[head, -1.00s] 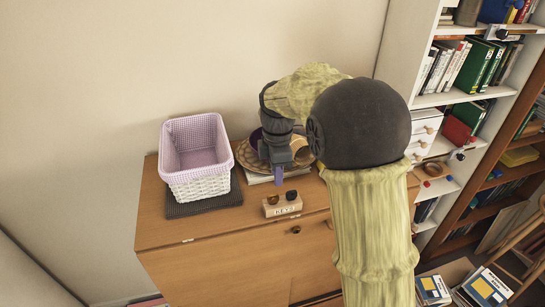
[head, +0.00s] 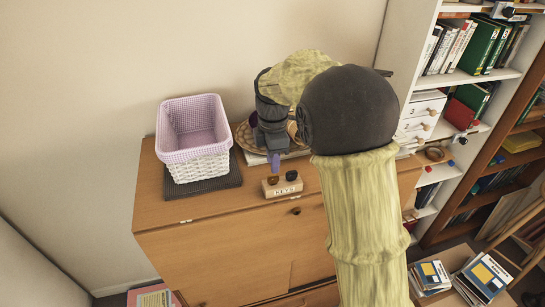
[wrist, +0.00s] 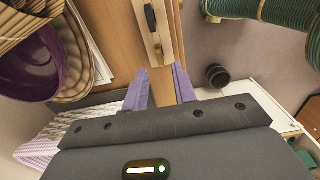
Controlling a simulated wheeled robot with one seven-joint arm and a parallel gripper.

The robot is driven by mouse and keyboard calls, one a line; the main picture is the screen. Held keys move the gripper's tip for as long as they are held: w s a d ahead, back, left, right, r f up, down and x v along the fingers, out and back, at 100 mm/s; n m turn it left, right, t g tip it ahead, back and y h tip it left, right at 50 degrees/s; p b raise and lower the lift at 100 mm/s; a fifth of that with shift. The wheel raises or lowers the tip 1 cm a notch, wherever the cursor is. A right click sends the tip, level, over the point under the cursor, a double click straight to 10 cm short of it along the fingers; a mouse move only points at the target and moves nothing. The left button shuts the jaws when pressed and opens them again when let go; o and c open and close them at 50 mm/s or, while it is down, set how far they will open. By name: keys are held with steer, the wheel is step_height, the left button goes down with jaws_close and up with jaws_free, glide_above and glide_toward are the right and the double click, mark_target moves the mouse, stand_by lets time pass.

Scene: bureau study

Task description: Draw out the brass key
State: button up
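A small wooden block (head: 283,188) lettered KEYS stands near the front edge of the cabinet top. Two key heads stick up from it: a brownish, brass-coloured one (head: 272,180) on the left and a dark one (head: 291,176) on the right. My gripper (head: 276,168) is just behind and above the block, near the brass key, its purple fingers pointing down. In the wrist view the gripper (wrist: 161,74) is open with nothing between its fingers. The block (wrist: 173,35) lies beyond the fingertips there, with the dark key head (wrist: 150,17) on it.
A lilac and white basket (head: 193,135) stands on a dark mat (head: 203,184) to the left. A wicker tray with a purple bowl (wrist: 30,65) sits close beside my gripper. A bookshelf (head: 470,75) stands to the right.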

mark_target(273, 175)
steer(key=shift+f+b, duration=1.4)
steer(key=shift+f, duration=1.2)
steer(key=shift+c, duration=0.2)
jaws_close()
steer(key=shift+r, duration=0.15)
steer(key=shift+r+p, duration=2.7)
steer(key=shift+r, duration=0.2)
